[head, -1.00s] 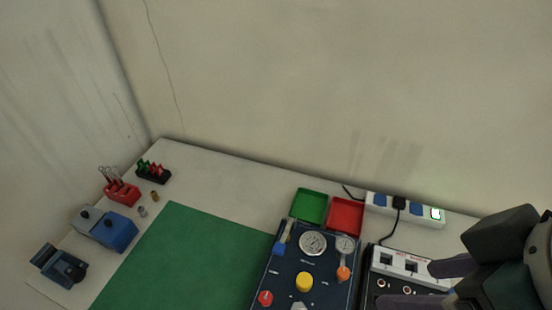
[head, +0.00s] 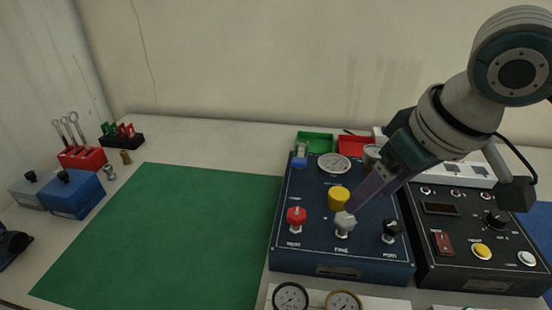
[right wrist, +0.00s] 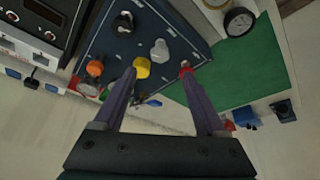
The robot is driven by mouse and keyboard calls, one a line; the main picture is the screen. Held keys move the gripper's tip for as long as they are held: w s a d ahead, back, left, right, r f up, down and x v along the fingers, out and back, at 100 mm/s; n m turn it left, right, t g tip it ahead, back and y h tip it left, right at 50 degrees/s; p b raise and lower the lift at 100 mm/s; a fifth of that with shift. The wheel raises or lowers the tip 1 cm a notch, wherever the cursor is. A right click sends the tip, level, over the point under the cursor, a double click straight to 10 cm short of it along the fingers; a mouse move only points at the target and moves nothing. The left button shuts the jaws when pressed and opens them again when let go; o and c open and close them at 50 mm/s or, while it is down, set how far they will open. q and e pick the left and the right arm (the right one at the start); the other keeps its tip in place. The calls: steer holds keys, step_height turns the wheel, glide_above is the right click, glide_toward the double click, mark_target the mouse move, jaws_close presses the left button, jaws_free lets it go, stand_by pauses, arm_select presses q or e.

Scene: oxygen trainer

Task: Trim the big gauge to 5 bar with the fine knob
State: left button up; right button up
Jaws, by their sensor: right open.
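A dark blue panel (head: 340,268) stands right of the green mat. Its big gauge (head: 333,163) is at the top; the reading is too small to tell. The grey fine knob (head: 344,223) is at the lower middle, below a yellow knob (head: 339,197). My right gripper (head: 358,203) is above the panel, its fingers pointing down toward the fine knob. In the right wrist view the gripper (right wrist: 160,72) is open and empty, with the grey knob (right wrist: 160,50) beyond the gap between its fingertips. Contact cannot be told. My left gripper is not in view.
A red knob (head: 296,214) and a black knob (head: 390,230) flank the fine knob. A black control box (head: 480,285) stands close on the right. Two loose gauges, one black-rimmed (head: 291,297), lie in front. The green mat (head: 170,240) is clear.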

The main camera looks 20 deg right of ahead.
mark_target(347, 220)
steer(key=b+x, duration=0.1)
steer(key=x, duration=0.8)
steer(key=shift+b, duration=0.35)
jaws_close()
